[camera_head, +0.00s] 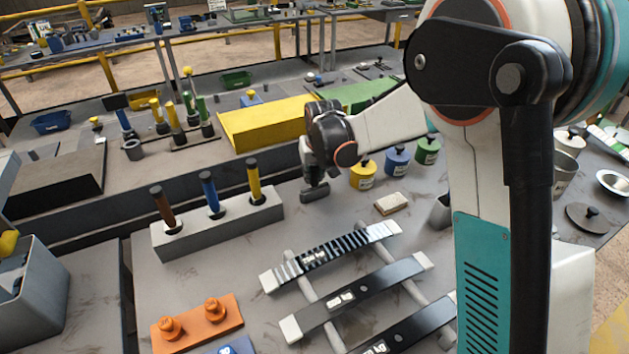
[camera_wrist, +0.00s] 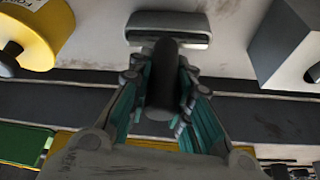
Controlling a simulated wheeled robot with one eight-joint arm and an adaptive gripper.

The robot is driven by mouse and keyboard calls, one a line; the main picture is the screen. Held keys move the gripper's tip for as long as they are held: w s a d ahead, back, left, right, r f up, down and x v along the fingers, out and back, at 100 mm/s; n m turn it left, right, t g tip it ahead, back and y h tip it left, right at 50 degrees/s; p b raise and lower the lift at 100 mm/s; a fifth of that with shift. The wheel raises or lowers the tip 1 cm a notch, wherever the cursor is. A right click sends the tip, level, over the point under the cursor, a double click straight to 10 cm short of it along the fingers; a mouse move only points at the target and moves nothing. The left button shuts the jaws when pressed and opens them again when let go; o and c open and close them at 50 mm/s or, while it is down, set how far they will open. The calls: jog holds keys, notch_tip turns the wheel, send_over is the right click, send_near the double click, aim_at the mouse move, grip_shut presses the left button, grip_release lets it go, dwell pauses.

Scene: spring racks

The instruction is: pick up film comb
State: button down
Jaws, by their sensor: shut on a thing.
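The film comb looks to be the small tool with a flat grey head and a dark round handle. Its head (camera_head: 314,193) shows below my gripper (camera_head: 316,175) in the head view, at the far middle of the near bench. In the wrist view, the comb's grey head (camera_wrist: 168,36) lies beyond the fingertips. My gripper (camera_wrist: 160,80) is shut around the dark handle there, one finger on each side. The handle is mostly hidden by the fingers in the head view. I cannot tell whether the head touches the bench.
A grey block (camera_head: 240,221) with brown, blue and yellow upright handles stands to the left. Yellow (camera_head: 363,175), blue (camera_head: 397,163) and green (camera_head: 428,151) lidded pots stand to the right. A tan block (camera_head: 391,204) and a rack of bars (camera_head: 340,298) lie nearer.

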notch_tip(320, 180, up, 20)
jog(key=p, duration=0.6)
jog(key=c, duration=2)
grip_release()
jog(key=shift+c, duration=0.2)
grip_shut()
jog(key=shift+s+f+p, duration=0.1)
jog(key=shift+p, duration=0.2)
